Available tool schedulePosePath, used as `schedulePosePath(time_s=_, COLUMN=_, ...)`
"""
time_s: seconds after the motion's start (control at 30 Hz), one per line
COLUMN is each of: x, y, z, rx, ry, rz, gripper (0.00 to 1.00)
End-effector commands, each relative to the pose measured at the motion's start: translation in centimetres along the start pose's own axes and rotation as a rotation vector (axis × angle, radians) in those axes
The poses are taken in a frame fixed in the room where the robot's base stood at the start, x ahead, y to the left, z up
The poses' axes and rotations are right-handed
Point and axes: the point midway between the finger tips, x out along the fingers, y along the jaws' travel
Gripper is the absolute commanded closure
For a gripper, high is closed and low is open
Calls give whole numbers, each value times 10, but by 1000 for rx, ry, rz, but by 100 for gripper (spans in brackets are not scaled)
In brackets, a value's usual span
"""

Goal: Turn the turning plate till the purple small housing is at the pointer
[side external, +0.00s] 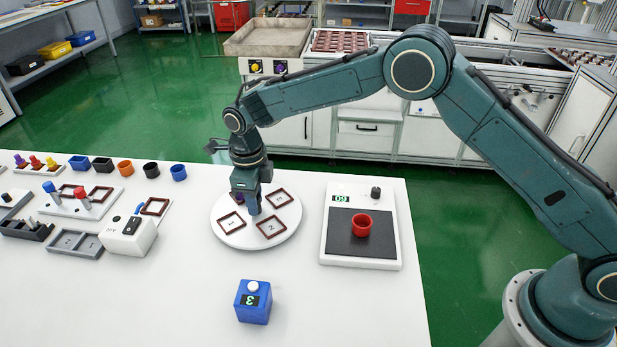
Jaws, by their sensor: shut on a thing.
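The white round turning plate (228,234) lies on the white table and carries several brown square frames, some with numbers. A purple thing (237,197), probably the purple small housing, shows at the plate's far left, mostly hidden by my gripper. My gripper (254,207) points down over the middle of the plate. It is shut on a blue-grey upright part there, which looks like the plate's knob; the jaws hide most of it. I cannot make out the pointer.
Right of the plate stands a white scale (335,253) with a red cup (362,225). A blue box (254,301) with a display is in front. A white device (128,236), trays and several small cups fill the left.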

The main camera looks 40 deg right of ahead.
Motion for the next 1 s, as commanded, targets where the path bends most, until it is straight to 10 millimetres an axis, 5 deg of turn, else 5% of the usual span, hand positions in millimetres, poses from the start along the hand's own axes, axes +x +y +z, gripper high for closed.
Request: schedulePosePath(time_s=1.0, x=-2, y=-1, z=0, rx=247, ry=-1, rz=-2, gripper=100)
